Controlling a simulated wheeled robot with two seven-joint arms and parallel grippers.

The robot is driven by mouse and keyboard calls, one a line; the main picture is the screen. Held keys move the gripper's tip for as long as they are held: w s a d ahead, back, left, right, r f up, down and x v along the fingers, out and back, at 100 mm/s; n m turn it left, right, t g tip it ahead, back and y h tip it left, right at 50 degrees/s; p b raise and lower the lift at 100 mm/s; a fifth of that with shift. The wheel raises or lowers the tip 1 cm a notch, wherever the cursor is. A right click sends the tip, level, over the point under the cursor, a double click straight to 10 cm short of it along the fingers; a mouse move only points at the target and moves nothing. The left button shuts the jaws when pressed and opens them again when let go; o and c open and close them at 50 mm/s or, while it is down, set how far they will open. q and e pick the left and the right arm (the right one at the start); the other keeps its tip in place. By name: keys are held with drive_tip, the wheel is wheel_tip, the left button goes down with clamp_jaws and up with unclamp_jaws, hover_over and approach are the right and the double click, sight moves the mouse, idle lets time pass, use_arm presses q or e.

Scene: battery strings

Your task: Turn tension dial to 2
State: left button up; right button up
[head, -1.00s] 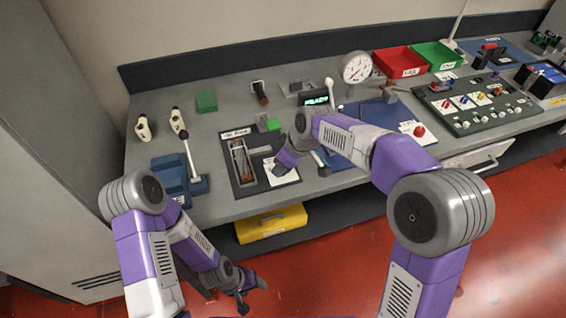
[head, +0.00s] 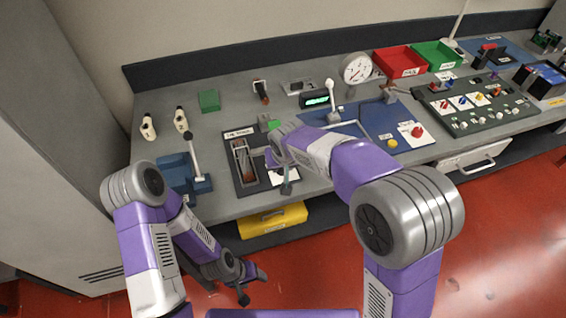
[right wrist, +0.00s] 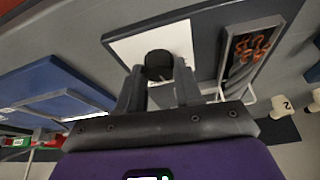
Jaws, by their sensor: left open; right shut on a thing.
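The tension dial (right wrist: 158,64) shows in the right wrist view as a dark round knob on a white plate (right wrist: 119,45). My right gripper (right wrist: 158,82) has one finger on each side of it and is shut on it. I cannot read the dial's numbers or pointer. In the head view my right gripper (head: 284,182) is over the white plate at the right of the dark panel (head: 244,182), and the knob is hidden there. My left gripper (head: 254,287) is open and empty, low in front of the bench.
A slotted fixture with orange coils (right wrist: 250,45) is beside the dial. A blue lever device (head: 178,172) stands left of the panel, and a blue board (head: 350,122) lies to the right. A yellow case (head: 270,220) is below the bench top.

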drive_tip(key=shift+a+m, duration=0.1)
drive_tip(key=shift+m, duration=0.5)
drive_tip(key=shift+h, duration=0.3)
drive_tip(key=o, duration=1)
drive_tip(key=p+v, duration=0.2)
drive_tip(key=v, duration=0.5)
drive_tip(key=shift+s+r, duration=0.15)
drive_tip(key=shift+r, duration=0.1)
